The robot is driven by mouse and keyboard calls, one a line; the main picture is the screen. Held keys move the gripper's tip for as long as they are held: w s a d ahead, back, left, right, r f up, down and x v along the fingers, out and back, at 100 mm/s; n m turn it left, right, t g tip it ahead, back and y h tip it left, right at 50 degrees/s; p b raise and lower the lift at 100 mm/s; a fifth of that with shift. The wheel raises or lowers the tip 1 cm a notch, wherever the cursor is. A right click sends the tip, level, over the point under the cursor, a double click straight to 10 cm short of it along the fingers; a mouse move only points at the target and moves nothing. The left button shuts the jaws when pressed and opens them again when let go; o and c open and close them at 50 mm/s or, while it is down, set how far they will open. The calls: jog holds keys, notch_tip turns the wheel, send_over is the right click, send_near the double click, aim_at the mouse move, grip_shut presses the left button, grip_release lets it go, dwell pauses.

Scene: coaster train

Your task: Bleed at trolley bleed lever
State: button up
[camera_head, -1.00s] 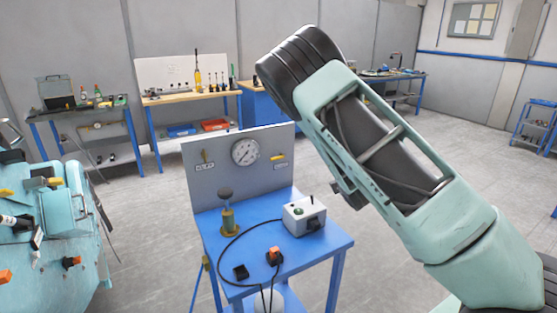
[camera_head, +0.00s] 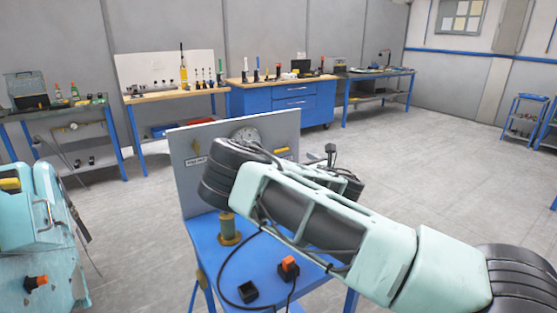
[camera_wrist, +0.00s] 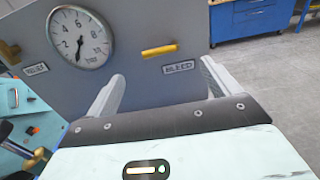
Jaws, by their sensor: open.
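The bleed lever (camera_wrist: 160,50) is a small yellow handle, lying nearly level on the trolley's grey panel (camera_wrist: 135,25). The BLEED label (camera_wrist: 180,67) is just below it. My gripper (camera_wrist: 162,72) is open, its two fingers apart and nothing between them. In the wrist view the lever and label appear between and beyond the fingertips; I see no contact. A round white gauge (camera_wrist: 80,38) is left of the lever, its dark needle pointing down. In the head view my arm covers part of the panel and the blue trolley top (camera_head: 208,243).
A second yellow lever (camera_head: 196,148) is at the panel's left. A brass-coloured cylinder (camera_head: 229,230), an orange-topped switch (camera_head: 288,267) and a black cable lie on the trolley. A teal machine (camera_head: 40,260) is at left.

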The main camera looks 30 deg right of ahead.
aim_at(282, 151)
jog(key=w+p, duration=0.2)
jog(key=w, duration=0.5)
jog(key=shift+w+a+f+p, duration=0.1)
jog(key=shift+w+a+p, duration=0.05)
jog(key=shift+w+p, duration=0.2)
jog(key=c, duration=1)
